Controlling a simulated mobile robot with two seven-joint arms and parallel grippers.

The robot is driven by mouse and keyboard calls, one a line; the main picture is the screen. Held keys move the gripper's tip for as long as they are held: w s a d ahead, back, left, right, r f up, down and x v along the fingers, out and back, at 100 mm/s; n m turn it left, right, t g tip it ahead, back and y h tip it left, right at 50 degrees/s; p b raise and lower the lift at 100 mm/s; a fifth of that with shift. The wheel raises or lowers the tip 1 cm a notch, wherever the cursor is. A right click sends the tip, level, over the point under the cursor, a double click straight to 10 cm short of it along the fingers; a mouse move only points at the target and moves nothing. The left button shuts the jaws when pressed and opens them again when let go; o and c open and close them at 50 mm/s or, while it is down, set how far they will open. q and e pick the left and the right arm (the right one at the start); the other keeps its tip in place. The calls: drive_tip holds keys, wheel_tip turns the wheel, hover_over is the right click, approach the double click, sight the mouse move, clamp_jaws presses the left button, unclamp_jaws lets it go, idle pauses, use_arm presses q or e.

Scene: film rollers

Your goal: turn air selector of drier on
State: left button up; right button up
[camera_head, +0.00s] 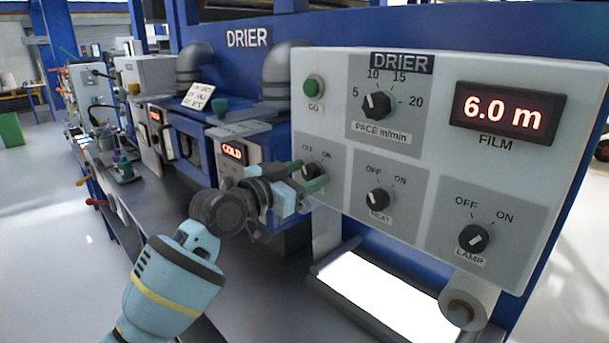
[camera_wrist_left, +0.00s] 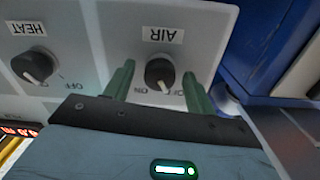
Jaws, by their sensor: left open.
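The air selector (camera_head: 311,170) is a dark round knob on the white drier panel, in the lower left square with OFF and ON marks. In the left wrist view the air knob (camera_wrist_left: 160,75) appears upside down under its AIR label; its pale pointer line leans slightly to the OFF side. My left gripper (camera_head: 309,175) is open, its green fingers at the panel by this knob. In the left wrist view the fingers (camera_wrist_left: 158,88) stand on either side of the knob, with gaps showing. In the head view the fingers partly hide the knob. My right gripper is not in view.
The heat knob (camera_head: 378,198) is close to the right, and the lamp knob (camera_head: 473,237) is farther right. A green button (camera_head: 314,87), a pace dial (camera_head: 377,105) and a film display (camera_head: 505,108) are above. A lit white plate (camera_head: 385,295) lies below the panel.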

use_arm(q)
drive_tip(key=c, duration=1)
drive_tip(key=shift+o, duration=0.2)
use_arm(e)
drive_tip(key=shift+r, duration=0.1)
